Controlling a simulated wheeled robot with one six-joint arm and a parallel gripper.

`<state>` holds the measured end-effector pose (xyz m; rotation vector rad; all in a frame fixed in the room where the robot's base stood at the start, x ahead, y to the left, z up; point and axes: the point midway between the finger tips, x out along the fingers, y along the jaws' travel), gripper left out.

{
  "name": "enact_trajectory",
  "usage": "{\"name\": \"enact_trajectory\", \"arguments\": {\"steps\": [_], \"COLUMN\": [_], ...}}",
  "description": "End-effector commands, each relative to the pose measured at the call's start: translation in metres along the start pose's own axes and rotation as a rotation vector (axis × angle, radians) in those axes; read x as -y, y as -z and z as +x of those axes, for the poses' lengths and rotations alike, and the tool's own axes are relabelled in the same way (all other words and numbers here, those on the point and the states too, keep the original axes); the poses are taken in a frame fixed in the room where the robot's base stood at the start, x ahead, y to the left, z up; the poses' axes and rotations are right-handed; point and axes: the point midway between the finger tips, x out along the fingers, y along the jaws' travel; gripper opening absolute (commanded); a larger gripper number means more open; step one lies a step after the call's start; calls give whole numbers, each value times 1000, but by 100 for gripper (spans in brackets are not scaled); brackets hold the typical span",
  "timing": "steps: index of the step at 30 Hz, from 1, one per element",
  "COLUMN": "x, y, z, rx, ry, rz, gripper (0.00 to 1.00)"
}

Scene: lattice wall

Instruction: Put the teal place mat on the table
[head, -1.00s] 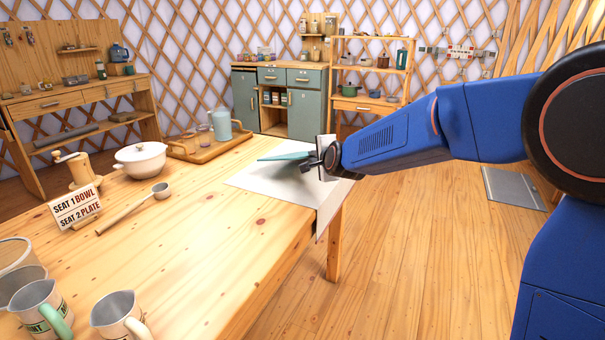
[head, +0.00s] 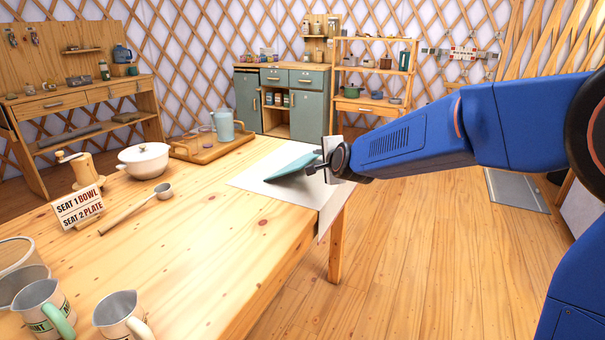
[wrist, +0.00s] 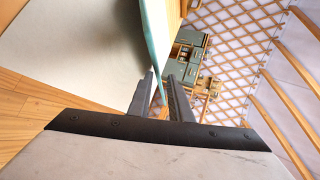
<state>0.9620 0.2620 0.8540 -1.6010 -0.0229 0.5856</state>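The teal place mat (head: 292,167) is a thin sheet, tilted, with its left edge low near the white cloth on the far right corner of the wooden table (head: 205,235). I cannot tell whether that edge touches the cloth. My gripper (head: 316,166) is shut on the mat's right edge, above the table corner. In the wrist view the teal place mat (wrist: 156,38) shows nearly edge-on, running down between the fingers of my gripper (wrist: 164,88).
The white cloth (head: 250,181) hangs over the table's right edge. A tray (head: 211,148) with a jug, a white lidded pot (head: 144,160), a ladle (head: 138,207), a seat sign (head: 78,208), a grinder (head: 82,171) and mugs (head: 122,316) stand on the table. Its middle front is clear.

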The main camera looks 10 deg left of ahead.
Motion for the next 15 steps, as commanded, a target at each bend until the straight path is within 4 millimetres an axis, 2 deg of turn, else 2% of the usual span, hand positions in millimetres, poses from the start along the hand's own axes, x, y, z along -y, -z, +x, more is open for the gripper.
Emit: {"name": "enact_trajectory", "arguments": {"steps": [15], "x": [0], "y": [0], "z": [-47], "rx": [0], "ry": [1], "rz": [1], "gripper": [18]}}
